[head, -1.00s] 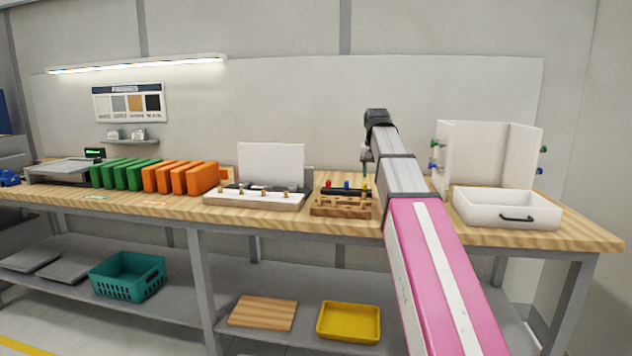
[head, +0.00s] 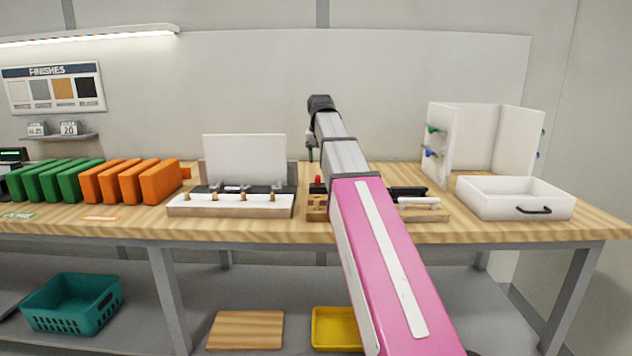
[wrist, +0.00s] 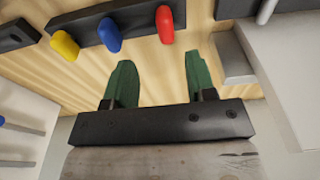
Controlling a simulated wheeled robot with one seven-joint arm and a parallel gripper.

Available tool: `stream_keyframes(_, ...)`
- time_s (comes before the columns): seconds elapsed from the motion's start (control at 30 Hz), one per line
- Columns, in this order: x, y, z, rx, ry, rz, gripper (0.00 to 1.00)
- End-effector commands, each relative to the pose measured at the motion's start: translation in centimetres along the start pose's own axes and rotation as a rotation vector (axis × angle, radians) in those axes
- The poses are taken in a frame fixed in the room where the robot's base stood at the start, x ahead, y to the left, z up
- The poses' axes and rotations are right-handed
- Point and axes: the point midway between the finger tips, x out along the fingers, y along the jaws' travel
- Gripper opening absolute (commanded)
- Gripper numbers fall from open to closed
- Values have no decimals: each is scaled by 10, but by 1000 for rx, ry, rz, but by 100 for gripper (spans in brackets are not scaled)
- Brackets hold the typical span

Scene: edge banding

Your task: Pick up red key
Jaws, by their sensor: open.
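The red key (wrist: 165,24) is seen in the wrist view at the top, standing in a dark rack (wrist: 137,22) beside a blue key (wrist: 109,34) and a yellow key (wrist: 65,45). In the head view the red key (head: 318,181) shows just left of my arm, which hides the other two keys. My gripper (wrist: 157,65) is open and empty, its two green fingers apart on either side of the red key's line. The fingertips are short of the key and do not touch it. In the head view my gripper (head: 310,150) is above the bench, partly hidden by my wrist.
Left of the rack is a white panel in a fixture (head: 243,158). Orange blocks (head: 160,181) and green blocks (head: 62,183) stand further left. A white drawer (head: 515,199) and an open white cabinet (head: 485,142) stand on the right of the wooden bench (head: 130,219).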

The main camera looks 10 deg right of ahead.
Motion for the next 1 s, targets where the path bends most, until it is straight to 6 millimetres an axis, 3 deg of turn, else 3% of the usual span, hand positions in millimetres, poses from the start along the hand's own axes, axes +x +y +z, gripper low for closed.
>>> stream_keyframes(0.1, 16, 0, 1, 0, -1, 0, 51)
stream_keyframes(0.37, 32, -3, 1, 0, 0, 0, 51)
stream_keyframes(0.63, 66, -8, 3, 0, -1, 0, 51)
stream_keyframes(0.93, 73, -8, 2, 0, 1, 0, 51)
stream_keyframes(0.97, 73, -8, 2, 0, 1, 0, 48)
stream_keyframes(1.0, 73, -8, 2, 0, 1, 0, 35)
